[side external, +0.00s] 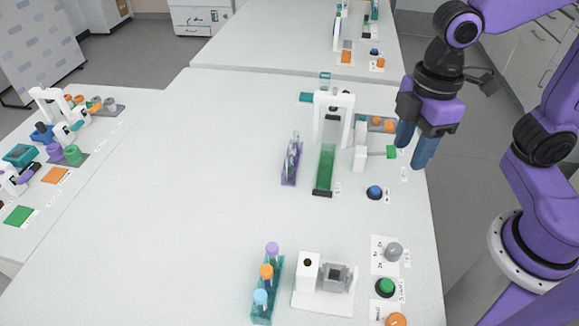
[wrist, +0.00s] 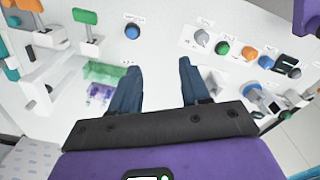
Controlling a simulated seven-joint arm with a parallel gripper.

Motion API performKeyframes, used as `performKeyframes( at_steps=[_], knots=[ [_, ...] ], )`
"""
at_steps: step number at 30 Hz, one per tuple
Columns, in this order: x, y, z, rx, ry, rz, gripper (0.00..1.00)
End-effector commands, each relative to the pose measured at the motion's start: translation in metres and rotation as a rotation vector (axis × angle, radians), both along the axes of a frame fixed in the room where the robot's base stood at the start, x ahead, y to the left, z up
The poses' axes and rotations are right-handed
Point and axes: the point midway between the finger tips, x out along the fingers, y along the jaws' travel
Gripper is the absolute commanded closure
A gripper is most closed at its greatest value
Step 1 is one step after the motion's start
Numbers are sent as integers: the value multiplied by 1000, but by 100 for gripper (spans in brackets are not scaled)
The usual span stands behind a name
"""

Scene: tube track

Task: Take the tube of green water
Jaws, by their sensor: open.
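My gripper (side external: 412,155) is open and empty, above the right part of the table near its edge, to the right of the white gantry. In the wrist view my gripper (wrist: 159,66) shows both blue fingers apart over bare table. A narrow purple rack (side external: 289,176) stands left of the gantry and seems to hold a clear tube. A green track strip (side external: 324,170) runs out under the white gantry (side external: 333,98). In the wrist view a see-through green piece (wrist: 103,71) lies beside a purple one. I cannot tell for sure which thing is the tube of green water.
A teal rack (side external: 266,310) with purple, orange and light blue capped tubes stands at the front, beside a white device (side external: 308,268). A blue button (side external: 375,192), grey knob (side external: 393,251) and green button (side external: 385,287) line the right side. The table's left middle is clear.

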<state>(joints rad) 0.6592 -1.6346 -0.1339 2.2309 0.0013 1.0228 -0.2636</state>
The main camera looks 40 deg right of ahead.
Motion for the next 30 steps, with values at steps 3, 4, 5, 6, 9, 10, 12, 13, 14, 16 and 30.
performKeyframes(
  at_steps=[3, 4, 5, 6, 9, 10, 12, 13, 14, 16, 30],
  knots=[
    [35, 26, 11, -3, 0, 58, 54],
    [43, 32, 13, -6, 0, 74, 54],
    [51, 37, 15, -7, 0, 89, 54],
    [63, 45, 18, -8, 0, 109, 54],
    [90, 62, 25, -12, 2, 160, 54],
    [98, 66, 27, -12, 2, 175, 54],
    [118, 77, 31, -15, 3, 210, 54],
    [126, 81, 33, -15, 3, 226, 54],
    [133, 85, 34, -16, 4, 240, 54],
    [151, 94, 37, -18, 5, 274, 54],
    [195, 110, 32, -23, 11, 366, 54]
  ],
)
